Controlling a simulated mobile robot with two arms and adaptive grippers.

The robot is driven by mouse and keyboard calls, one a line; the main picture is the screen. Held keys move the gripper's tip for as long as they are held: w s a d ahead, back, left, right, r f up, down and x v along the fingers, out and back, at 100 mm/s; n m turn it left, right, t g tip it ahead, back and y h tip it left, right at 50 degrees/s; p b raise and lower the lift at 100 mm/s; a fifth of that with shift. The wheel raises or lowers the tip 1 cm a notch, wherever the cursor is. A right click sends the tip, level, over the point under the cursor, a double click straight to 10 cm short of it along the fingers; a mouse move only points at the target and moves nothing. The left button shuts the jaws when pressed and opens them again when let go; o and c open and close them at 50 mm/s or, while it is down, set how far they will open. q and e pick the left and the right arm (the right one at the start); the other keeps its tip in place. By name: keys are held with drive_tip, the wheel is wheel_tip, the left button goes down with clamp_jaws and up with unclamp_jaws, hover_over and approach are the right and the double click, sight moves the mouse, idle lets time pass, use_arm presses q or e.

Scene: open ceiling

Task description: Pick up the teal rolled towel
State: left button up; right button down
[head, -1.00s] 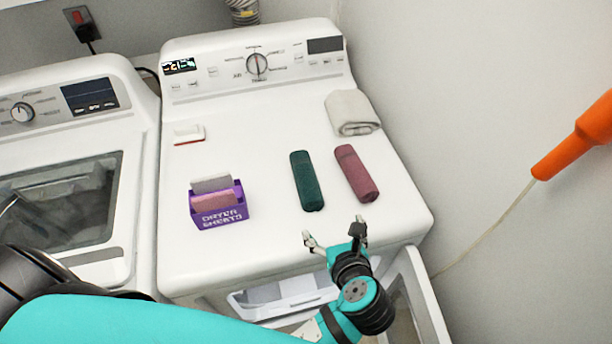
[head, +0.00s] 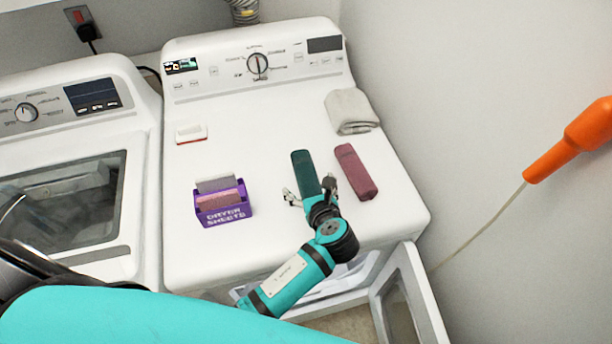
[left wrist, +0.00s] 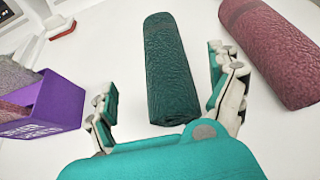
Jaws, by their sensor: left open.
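The teal rolled towel (head: 305,174) lies on the white dryer top, its long side running away from me. My left gripper (head: 309,192) is open at its near end, and the gripper hides that end in the head view. In the left wrist view the towel (left wrist: 170,70) lies ahead of and partly between the spread fingers of the left gripper (left wrist: 165,95). There is a gap on each side, and I see no finger touching it. My right gripper is not in view.
A mauve rolled towel (head: 355,172) lies close on the right. A purple dryer sheets box (head: 223,205) stands to the left. A folded grey towel (head: 351,111) and a small red-and-white item (head: 191,134) lie farther back. An orange object (head: 570,140) is at the right.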

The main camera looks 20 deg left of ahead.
sight(307, 179)
use_arm(q)
drive_tip(key=x, duration=0.1)
drive_tip(key=p+x, duration=0.1)
drive_tip(key=x, duration=0.1)
drive_tip(key=shift+w, duration=0.5)
drive_tip(key=shift+w+a+f, duration=0.2)
drive_tip(key=shift+w+f, duration=0.1)
drive_tip(key=shift+w, duration=0.05)
drive_tip(key=shift+s, duration=0.1)
drive_tip(key=c, duration=1.3)
